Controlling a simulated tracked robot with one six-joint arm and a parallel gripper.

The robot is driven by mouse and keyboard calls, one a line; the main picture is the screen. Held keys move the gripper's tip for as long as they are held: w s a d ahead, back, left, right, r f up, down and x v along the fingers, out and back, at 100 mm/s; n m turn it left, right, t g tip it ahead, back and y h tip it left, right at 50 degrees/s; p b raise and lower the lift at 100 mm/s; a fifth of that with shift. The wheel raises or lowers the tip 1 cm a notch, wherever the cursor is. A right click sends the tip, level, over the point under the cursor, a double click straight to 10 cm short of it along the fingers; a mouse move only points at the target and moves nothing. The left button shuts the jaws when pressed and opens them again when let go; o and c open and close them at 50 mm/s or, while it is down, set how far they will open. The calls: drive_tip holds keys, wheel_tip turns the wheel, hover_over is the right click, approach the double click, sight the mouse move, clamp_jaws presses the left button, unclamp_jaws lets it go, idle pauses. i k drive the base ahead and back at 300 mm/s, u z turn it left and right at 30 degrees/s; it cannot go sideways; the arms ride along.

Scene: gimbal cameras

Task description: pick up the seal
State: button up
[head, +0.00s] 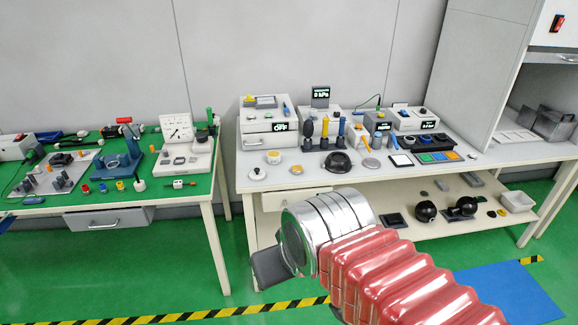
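My gripper (268,268) shows only as a dark grey block at the end of my silver wrist and red ribbed arm, in front of the tables. It is apart from both tabletops. Its fingertips are turned away, so I cannot tell whether it is open or holds anything. I cannot pick out the seal with certainty. Many small parts lie on the white table (290,180) at the right and the green-topped table (60,205) at the left, too small to identify. A black round part (338,163) lies near the white table's front edge.
The lower shelf (365,212) holds black domed units (426,211) and a white bin (517,201). A grey cabinet (475,70) stands at right. Green floor is clear in front of the left table.

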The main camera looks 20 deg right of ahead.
sight(298, 169)
drive_tip(key=z, duration=0.05)
drive_tip(key=i, duration=1.35)
